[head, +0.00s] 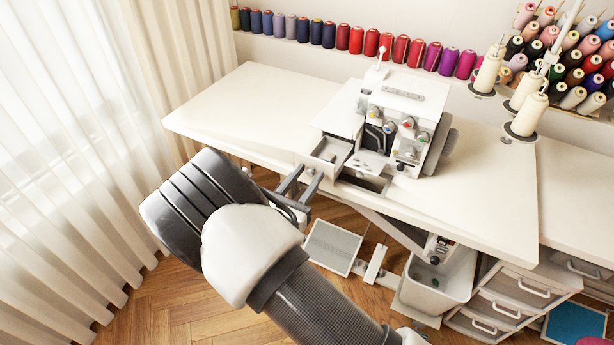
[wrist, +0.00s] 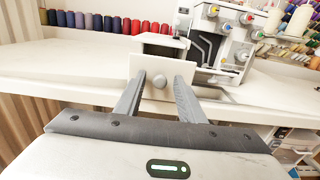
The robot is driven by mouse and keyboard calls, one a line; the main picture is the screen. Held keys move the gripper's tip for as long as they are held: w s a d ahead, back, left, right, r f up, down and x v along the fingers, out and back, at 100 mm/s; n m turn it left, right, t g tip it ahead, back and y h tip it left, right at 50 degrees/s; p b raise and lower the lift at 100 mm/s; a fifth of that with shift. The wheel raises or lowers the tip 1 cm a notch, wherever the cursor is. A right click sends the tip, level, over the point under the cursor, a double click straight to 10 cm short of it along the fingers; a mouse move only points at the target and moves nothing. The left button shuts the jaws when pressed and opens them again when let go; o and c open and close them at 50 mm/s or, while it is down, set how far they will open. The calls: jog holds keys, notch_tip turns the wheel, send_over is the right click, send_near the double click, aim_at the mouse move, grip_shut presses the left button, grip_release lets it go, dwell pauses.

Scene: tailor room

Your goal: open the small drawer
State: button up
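The small drawer (head: 331,150) is a white box at the left front of the white sewing machine (head: 404,105). It stands partly pulled out, and its open top shows a hollow inside. Its front plate (wrist: 178,68) faces me in the wrist view, with a round grey knob (wrist: 160,81) on it. My gripper (head: 308,173) is just in front of the drawer. In the wrist view its fingers (wrist: 161,78) are apart, one on each side of the knob, with a gap on both sides. Whether the tips touch the front plate, I cannot tell.
The machine stands on a white table (head: 225,105) that is mostly bare on the left. Thread cones (head: 527,115) stand at its right, and spools (head: 343,38) line the wall. A grey bin (head: 437,283) and a drawer cabinet (head: 505,300) are below. Curtains (head: 60,150) hang at left.

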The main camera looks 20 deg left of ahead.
jog(key=s+a, duration=0.1)
jog(key=s, duration=1.6)
jog(key=shift+s+a+p, duration=0.2)
jog(key=shift+p, duration=0.25)
